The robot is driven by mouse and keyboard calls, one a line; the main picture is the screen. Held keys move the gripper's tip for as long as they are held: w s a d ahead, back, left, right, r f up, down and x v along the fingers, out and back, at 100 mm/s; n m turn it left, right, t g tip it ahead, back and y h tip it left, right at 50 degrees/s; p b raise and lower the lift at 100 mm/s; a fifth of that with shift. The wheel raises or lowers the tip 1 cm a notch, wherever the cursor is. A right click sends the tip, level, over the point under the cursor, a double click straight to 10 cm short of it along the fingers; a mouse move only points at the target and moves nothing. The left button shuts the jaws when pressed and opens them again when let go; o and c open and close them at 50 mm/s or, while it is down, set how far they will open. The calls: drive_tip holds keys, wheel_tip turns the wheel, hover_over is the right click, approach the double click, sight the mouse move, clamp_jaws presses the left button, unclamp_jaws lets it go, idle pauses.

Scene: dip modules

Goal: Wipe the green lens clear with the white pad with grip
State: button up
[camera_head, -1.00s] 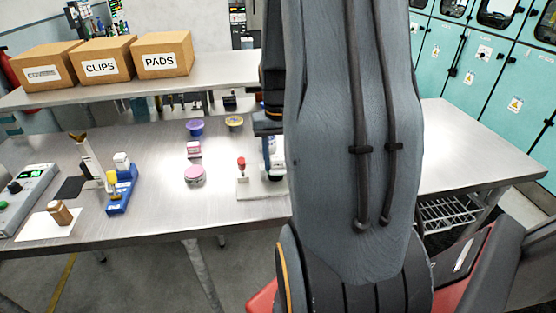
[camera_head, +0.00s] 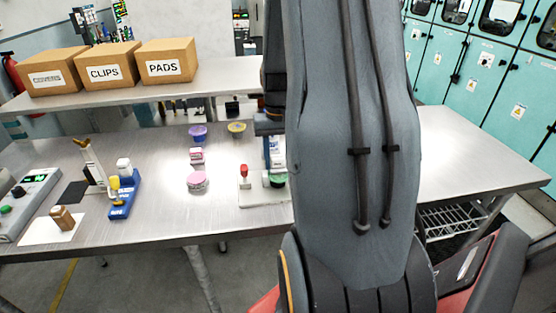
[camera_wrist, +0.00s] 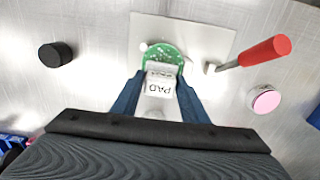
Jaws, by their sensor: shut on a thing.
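The green lens (camera_wrist: 164,53) is a round green disc with pale specks, on a white plate (camera_wrist: 205,35) in the wrist view. Part of it shows at the left edge of my arm in the head view (camera_head: 278,181). The white pad with grip (camera_wrist: 160,86), lettered PAD, is between the blue fingers of my gripper (camera_wrist: 159,80), which is shut on it. The pad overlaps the near edge of the lens in the wrist view; I cannot tell whether they touch. My arm hides much of this area in the head view.
A red-handled tool (camera_wrist: 262,51) stands beside the lens. A pink-topped round container (camera_head: 198,180) and a black cylinder (camera_wrist: 56,55) are nearby. A blue holder (camera_head: 123,195) and white mat (camera_head: 52,228) lie left. Boxes (camera_head: 165,62) stand on the raised shelf.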

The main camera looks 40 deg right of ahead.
drive_tip(key=shift+d+r, duration=0.15)
drive_tip(key=shift+r+p, duration=0.7)
drive_tip(key=shift+r, duration=0.05)
drive_tip(key=shift+r+p, duration=2.2)
drive_tip(key=shift+r, duration=0.5)
drive_tip(key=shift+f, duration=0.1)
